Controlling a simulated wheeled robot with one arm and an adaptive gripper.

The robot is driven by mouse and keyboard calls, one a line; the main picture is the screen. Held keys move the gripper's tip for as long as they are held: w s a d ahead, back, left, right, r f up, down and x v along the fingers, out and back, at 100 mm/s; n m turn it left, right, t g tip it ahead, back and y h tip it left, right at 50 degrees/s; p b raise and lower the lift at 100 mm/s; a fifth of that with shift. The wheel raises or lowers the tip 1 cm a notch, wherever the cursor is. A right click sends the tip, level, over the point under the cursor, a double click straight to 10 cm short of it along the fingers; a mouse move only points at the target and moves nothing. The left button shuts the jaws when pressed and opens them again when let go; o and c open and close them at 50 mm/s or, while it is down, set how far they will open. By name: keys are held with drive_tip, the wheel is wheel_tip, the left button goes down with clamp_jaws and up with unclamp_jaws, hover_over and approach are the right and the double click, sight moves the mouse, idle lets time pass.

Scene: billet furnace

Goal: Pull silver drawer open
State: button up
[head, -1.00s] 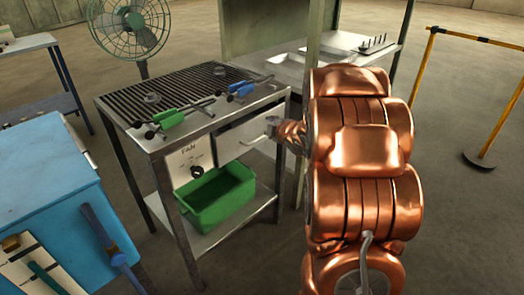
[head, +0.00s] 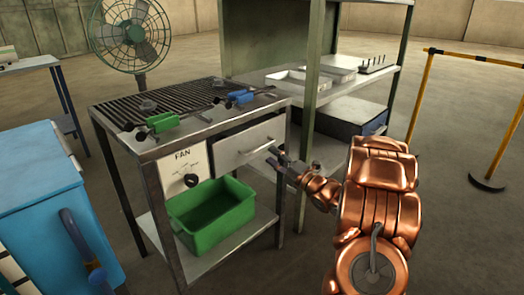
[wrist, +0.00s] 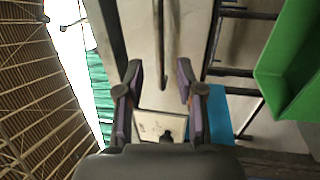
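The silver drawer (head: 235,144) is under the slatted top of the metal workbench, right of the FAN panel. Its front looks flush with the bench, as far as I can see. Its bar handle (head: 262,148) runs across the front. My gripper (head: 273,158) is at the right part of the handle in the head view. In the wrist view my gripper (wrist: 159,75) has its two fingers spread apart. The handle (wrist: 157,40) shows between and beyond the fingertips, in front of the pale drawer face (wrist: 190,30). No finger is seen closed on it.
A green bin (head: 212,212) stands on the bench's lower shelf, below the drawer. The FAN panel (head: 183,170) with a black knob is to the left. Green-handled (head: 160,122) and blue-handled (head: 240,97) tools lie on top. A post (head: 308,130) and shelf rack stand close on the right.

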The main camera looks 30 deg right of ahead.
sight(262, 148)
drive_tip(key=shift+b+x, duration=0.4)
drive_tip(key=shift+x, duration=2.7)
clamp_jaws()
drive_tip(key=shift+d, duration=0.15)
